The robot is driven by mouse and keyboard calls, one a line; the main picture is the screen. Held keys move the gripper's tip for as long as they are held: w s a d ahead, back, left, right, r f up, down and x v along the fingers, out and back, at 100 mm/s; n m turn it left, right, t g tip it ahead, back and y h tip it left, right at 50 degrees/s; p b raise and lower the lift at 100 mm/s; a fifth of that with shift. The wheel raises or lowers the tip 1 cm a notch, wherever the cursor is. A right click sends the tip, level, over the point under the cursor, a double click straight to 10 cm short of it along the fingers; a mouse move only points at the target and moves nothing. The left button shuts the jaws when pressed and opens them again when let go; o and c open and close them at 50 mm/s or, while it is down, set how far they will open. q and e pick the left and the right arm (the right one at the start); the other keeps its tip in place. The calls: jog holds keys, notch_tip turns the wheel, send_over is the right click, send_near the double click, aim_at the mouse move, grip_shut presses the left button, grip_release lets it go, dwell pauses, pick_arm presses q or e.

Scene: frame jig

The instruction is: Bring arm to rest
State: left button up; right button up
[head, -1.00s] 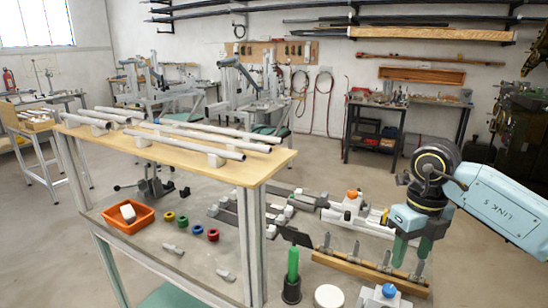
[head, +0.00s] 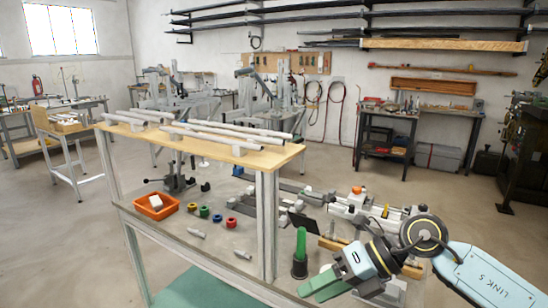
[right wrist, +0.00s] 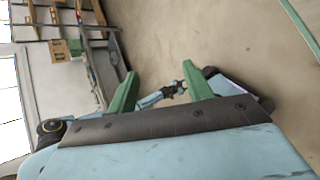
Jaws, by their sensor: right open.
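My right arm comes in from the right in the head view. Its right gripper (head: 322,284) has green fingers that point left, over the front right of the bench. My left gripper is not in the head view.
A wooden shelf (head: 200,143) with metal tubes stands above the bench at the left. Open floor lies beyond.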

jog(key=a+r+m+t+y, duration=0.5)
jog(key=r+m+t+y, duration=0.4)
jog(key=r+m+t, duration=0.15)
jog(key=w+d+f+m+t+h, duration=0.1)
jog(key=d+f+m+t+h, duration=0.4)
jog(key=m+h, duration=0.4)
jog(key=w+d+f+m+t+h, duration=0.1)
jog(key=d+f+m+t+h, duration=0.25)
jog(key=d+m+h, duration=0.55)
jog(key=s+d+f+m+g+h, duration=0.1)
jog(key=s+d+f+m+g, duration=0.15)
jog(key=f+m, duration=0.45)
jog(key=s+d+f+m+g, duration=0.1)
jog(key=s+f+m+g, duration=0.1)
jog(key=s+f+g, duration=0.75)
jog(key=s+d+f+m+g, duration=0.15)
jog(key=s+f+g, duration=0.4)
jog(key=s, duration=0.75)
notch_tip(320, 180, down, 24)
jog(key=s, duration=0.1)
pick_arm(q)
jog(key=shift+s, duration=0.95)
pick_arm(e)
jog(key=s+d+f, duration=0.2)
jog(key=s+f, duration=1.4)
jog(key=s, duration=0.1)
jog(key=shift+d+f+g+h, duration=0.2)
jog(key=shift+d+g+h, duration=0.1)
jog(key=shift+g, duration=0.05)
